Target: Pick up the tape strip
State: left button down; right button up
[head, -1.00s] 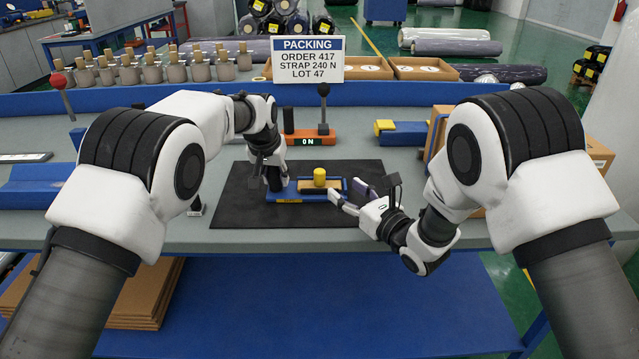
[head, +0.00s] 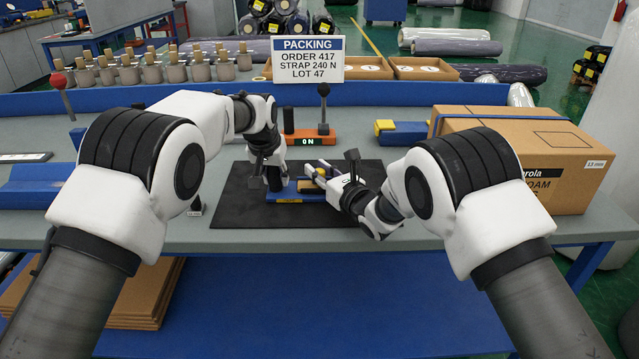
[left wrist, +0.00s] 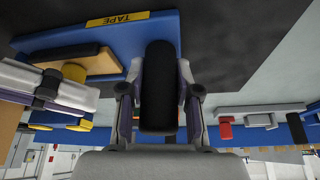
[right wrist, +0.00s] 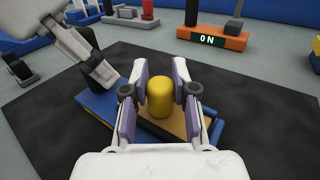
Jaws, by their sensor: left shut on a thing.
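A blue base (left wrist: 60,40) with a yellow TAPE label lies on the black mat and carries a tan block (left wrist: 78,60) with a yellow knob (right wrist: 174,97) standing on it. I cannot make out a separate tape strip. My left gripper (head: 274,180) is shut on a black, rounded post (left wrist: 159,88) at the base's left end. My right gripper (right wrist: 163,72) is open, with one finger on each side of the yellow knob; I cannot tell whether they touch it. In the head view the right gripper (head: 318,173) partly hides the knob and block.
Behind the mat (head: 235,205) stands an orange box (head: 308,138) with an ON display and an upright lever. A blue and yellow piece (head: 402,131) lies right of it. A large cardboard carton (head: 535,165) stands at the bench's right.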

grip_shut()
notch_tip(320, 180, up, 10)
jog(key=shift+r, duration=0.1)
notch_tip(320, 180, up, 5)
send_over(319, 170)
dwell(0.7)
pick_arm(q)
jog(key=c, duration=0.7)
grip_release()
jog(key=shift+c, duration=0.2)
